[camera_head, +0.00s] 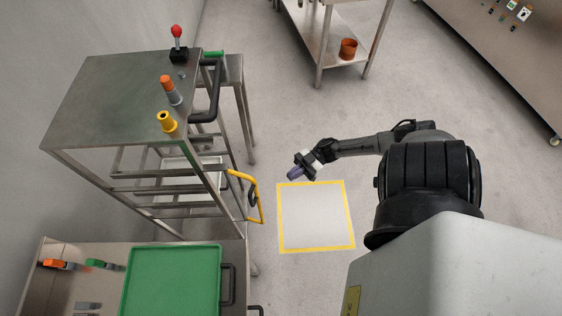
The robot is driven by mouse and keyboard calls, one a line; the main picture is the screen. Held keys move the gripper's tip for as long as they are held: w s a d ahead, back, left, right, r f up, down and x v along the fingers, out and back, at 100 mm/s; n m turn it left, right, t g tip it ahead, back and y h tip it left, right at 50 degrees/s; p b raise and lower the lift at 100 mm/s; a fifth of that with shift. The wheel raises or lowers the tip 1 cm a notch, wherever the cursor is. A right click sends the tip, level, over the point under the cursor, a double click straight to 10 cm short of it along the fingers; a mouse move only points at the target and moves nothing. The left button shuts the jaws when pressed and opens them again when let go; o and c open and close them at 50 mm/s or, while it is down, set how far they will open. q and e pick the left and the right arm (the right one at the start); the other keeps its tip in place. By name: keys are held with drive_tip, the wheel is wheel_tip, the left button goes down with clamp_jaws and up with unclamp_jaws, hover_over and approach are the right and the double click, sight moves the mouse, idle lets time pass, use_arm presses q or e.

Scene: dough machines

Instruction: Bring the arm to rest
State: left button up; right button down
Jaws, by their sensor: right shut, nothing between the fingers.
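My right arm comes in from the right side of the view, reaching left over the floor. My right gripper (298,173) is at the end of it, shut and empty, just above the upper edge of a yellow-framed floor square (316,218) in the picture. The gripper is apart from the steel rack to its left. My left gripper is not in view.
A steel rack (120,95) stands at left, with a red-knobbed lever, orange and yellow parts on top and a yellow handle (245,195). A green tray (170,280) lies at lower left. A table (330,30) with an orange pot (348,49) stands behind. The floor between is clear.

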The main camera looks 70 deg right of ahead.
idle(0.4)
drive_tip(key=w+d+f+m+g+h, duration=0.15)
drive_tip(key=w+d+f+h, duration=0.6)
drive_tip(key=h, duration=0.75)
drive_tip(key=s+a+r+m+g, duration=0.25)
drive_tip(key=a+r, duration=0.25)
drive_tip(key=a, duration=0.5)
drive_tip(key=s+a+r+m+g, duration=0.15)
drive_tip(key=s+a+r, duration=0.3)
drive_tip(key=a, duration=0.55)
drive_tip(key=s+a+r+m+g, duration=0.25)
drive_tip(key=a+r, duration=0.35)
drive_tip(key=a, duration=0.4)
wheel_tip(320, 180, up, 18)
drive_tip(key=p, duration=1.8)
drive_tip(key=shift+m+t+y, duration=0.3)
